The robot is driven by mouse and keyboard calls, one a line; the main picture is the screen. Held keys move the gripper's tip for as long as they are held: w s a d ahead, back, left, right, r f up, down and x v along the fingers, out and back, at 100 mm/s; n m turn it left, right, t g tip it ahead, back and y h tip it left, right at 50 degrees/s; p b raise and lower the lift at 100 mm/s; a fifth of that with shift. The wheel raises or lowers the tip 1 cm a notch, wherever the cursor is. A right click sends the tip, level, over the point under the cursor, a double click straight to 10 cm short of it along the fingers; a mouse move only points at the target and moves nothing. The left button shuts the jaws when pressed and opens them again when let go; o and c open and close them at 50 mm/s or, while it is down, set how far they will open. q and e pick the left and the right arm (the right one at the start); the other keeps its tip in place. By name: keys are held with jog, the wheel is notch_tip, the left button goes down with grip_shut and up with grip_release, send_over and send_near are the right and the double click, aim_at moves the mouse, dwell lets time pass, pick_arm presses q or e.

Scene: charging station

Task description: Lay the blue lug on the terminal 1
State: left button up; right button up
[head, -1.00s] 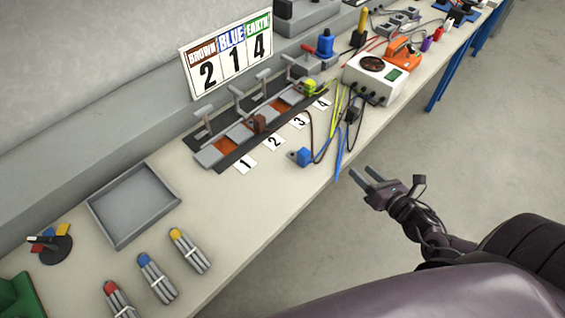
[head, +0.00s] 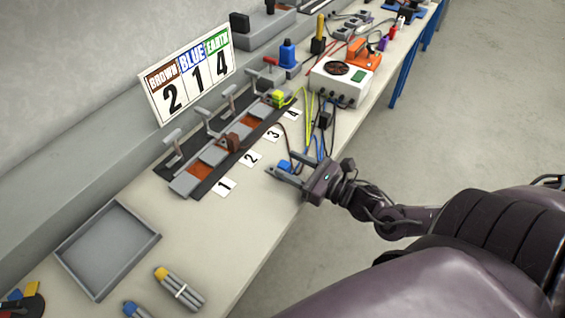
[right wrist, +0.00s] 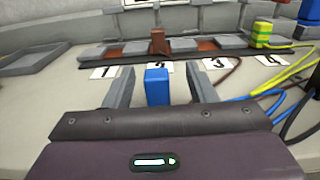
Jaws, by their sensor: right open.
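The blue lug (head: 285,166) lies on the bench near its front edge, with a blue wire behind it. My right gripper (head: 284,164) is open, with its fingers on either side of the lug. The right wrist view shows the blue lug (right wrist: 157,87) between the two fingers, with gaps on both sides. Terminal 1, with a bare copper pad (head: 200,168), is at the near end of the terminal row, behind card 1 (head: 223,186). A brown lug (head: 229,143) sits at terminal 2 and a green-yellow lug (head: 278,98) at terminal 4. My left gripper is out of view.
A sign (head: 188,75) reads brown 2, blue 1, earth 4. Raised clamp levers (head: 172,143) stand behind the terminals. A grey tray (head: 108,248) lies to the left. A white meter box (head: 340,83) and wires stand to the right. The bench before card 1 is clear.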

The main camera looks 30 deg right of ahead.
jog(key=x, duration=0.3)
jog(key=shift+w+a, duration=0.25)
jog(key=shift+a, duration=0.15)
jog(key=shift+w+a+f, duration=0.15)
jog(key=shift+w+a, duration=0.1)
jog(key=shift+w, duration=0.3)
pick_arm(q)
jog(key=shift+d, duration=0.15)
pick_arm(e)
jog(key=c, duration=1.1)
jog(key=shift+o, duration=0.2)
